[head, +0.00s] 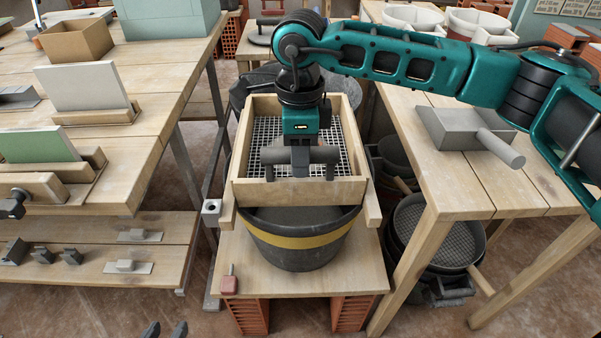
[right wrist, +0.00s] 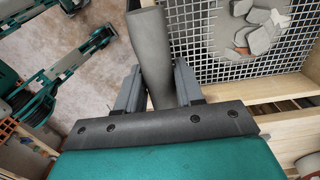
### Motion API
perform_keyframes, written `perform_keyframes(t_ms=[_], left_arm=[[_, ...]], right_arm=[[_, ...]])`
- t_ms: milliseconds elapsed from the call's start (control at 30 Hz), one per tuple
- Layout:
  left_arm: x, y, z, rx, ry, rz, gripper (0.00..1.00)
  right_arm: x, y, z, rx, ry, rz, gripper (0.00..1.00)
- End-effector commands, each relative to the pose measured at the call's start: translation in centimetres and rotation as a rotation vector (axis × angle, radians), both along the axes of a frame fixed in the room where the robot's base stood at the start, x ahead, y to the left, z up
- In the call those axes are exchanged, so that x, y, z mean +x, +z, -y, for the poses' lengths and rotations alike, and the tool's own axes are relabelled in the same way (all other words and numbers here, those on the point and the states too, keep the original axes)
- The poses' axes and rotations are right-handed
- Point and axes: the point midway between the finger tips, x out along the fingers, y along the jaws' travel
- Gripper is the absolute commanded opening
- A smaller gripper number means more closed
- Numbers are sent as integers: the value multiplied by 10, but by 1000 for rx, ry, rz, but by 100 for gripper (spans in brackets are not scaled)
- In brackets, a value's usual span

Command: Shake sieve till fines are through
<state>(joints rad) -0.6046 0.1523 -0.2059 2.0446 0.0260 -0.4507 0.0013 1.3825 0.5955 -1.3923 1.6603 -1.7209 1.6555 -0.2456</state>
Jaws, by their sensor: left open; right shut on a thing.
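The sieve (head: 245,130), a wooden box frame with a wire mesh floor, rests on two wooden rails over a black bucket (head: 300,245) with a yellow band. My right gripper (head: 300,160) is shut on the grey handle (head: 272,156) at the sieve's near side. The handle (right wrist: 150,50) also shows between the fingers in the right wrist view. There the mesh (right wrist: 205,68) carries several grey and reddish rubble pieces (right wrist: 258,35). The arm hides part of the mesh in the head view, and the bucket's inside is hidden. My left gripper (head: 166,330) is open and empty at the bottom edge.
A bench (head: 165,110) with a cardboard box (head: 75,40) and boards in wooden holders stands left. A bench (head: 455,185) with a grey scoop (head: 465,130) stands right. Stacked round sieves (head: 440,235) stand beneath it.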

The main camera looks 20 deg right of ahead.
Motion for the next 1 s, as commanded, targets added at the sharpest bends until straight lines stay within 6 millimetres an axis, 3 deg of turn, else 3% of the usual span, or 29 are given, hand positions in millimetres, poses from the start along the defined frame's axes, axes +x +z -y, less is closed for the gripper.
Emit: perform_keyframes(t_ms=[100, 400, 1000], left_arm=[[0, -3, 0, 0, 0, 0, 43], [0, -2, 0, 0, 1, 1, 43], [5, 1, 1, -4, 4, 10, 43]], right_arm=[[9, 0, 2, 1, -1, 0, 10], [8, 0, 2, 1, 1, -1, 10], [-31, 0, -9, 1, 2, -3, 10]])
